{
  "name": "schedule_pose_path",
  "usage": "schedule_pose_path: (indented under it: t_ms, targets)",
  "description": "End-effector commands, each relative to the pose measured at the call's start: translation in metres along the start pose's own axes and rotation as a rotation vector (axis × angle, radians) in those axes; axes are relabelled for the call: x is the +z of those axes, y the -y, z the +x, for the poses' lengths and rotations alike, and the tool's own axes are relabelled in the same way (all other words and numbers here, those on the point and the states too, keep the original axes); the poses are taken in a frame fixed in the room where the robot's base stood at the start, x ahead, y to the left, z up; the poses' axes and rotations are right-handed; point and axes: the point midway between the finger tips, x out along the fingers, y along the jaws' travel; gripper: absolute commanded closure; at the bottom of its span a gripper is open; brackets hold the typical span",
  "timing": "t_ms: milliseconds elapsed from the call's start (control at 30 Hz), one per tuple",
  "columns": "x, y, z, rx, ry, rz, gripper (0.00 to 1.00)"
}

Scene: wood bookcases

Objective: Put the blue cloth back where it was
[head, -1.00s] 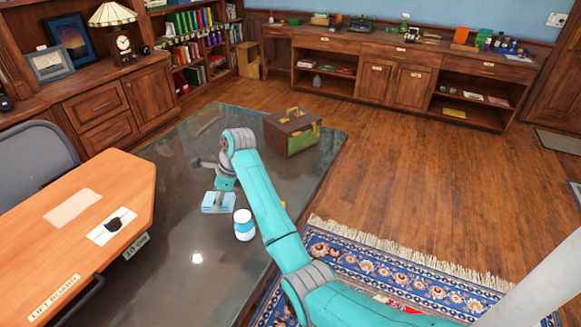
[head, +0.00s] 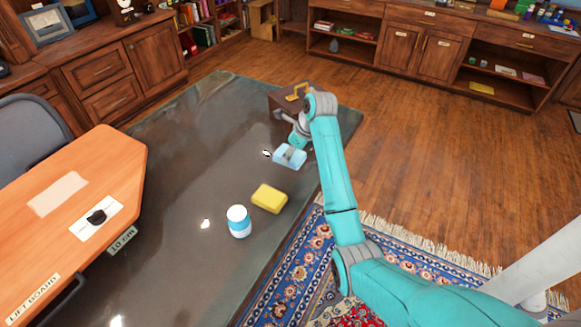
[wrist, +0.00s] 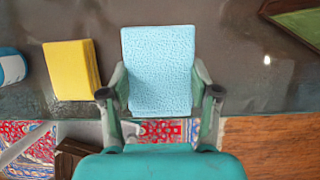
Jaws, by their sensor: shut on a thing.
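The blue cloth (head: 290,156) is a light blue folded block. My gripper (wrist: 160,100) is shut on it, with one finger on each side of the cloth (wrist: 158,65) in the wrist view. In the head view my gripper (head: 295,145) holds it over the right part of the dark glossy table, in front of the brown box. I cannot tell how high it is above the surface. Part of my gripper is hidden by my arm.
A yellow sponge (head: 269,198) and a white and blue canister (head: 239,221) stand on the glossy table (head: 180,165). A brown box with a yellow handle (head: 285,100) is behind my gripper, partly hidden. The table's left middle is clear. An orange desk (head: 75,215) is at left.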

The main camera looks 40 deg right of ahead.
Motion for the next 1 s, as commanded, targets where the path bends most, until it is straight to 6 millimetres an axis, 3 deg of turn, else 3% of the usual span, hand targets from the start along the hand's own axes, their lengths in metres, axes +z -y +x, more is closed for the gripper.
schedule_pose_path:
  t_ms: [400, 900, 933, 1000]
  targets:
    - [-0.021, -0.001, 0.051, 0.001, -0.001, -0.001, 0.76]
    - [-0.024, 0.000, 0.060, -0.001, 0.001, -0.002, 0.76]
    - [-0.024, 0.000, 0.059, -0.001, 0.001, -0.002, 0.31]
    - [-0.024, 0.000, 0.059, -0.001, 0.001, -0.002, 0.14]
